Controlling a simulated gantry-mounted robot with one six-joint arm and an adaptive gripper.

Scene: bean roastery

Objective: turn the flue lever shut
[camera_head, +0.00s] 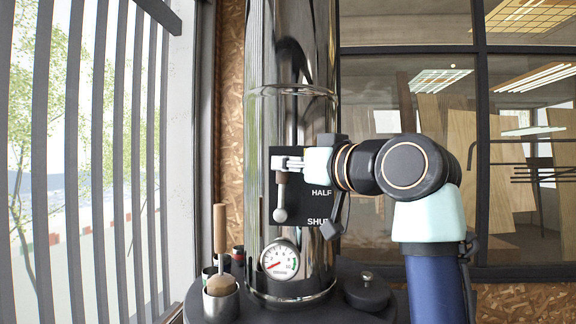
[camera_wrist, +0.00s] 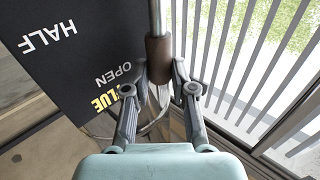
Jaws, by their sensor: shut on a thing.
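The flue lever (camera_head: 281,213) is in front of a black plate (camera_head: 311,207) on the shiny flue pipe. It stands about upright, with a grey ball at its lower end and a brown grip above. In the head view, HALF and SHUT show on the plate, and the area above HALF is partly hidden by my wrist. My gripper (camera_head: 286,163) reaches in from the right and is shut on the upper part of the lever. In the wrist view, my gripper (camera_wrist: 160,76) has its fingers around the lever's brown grip (camera_wrist: 158,52), beside the words FLUE and OPEN.
A round gauge (camera_head: 280,259) is on the pipe below the lever. A metal cup (camera_head: 221,304) with a wooden-handled tool stands at lower left, and a dark knobbed lid (camera_head: 366,291) lies at lower right. A slatted window is at the left.

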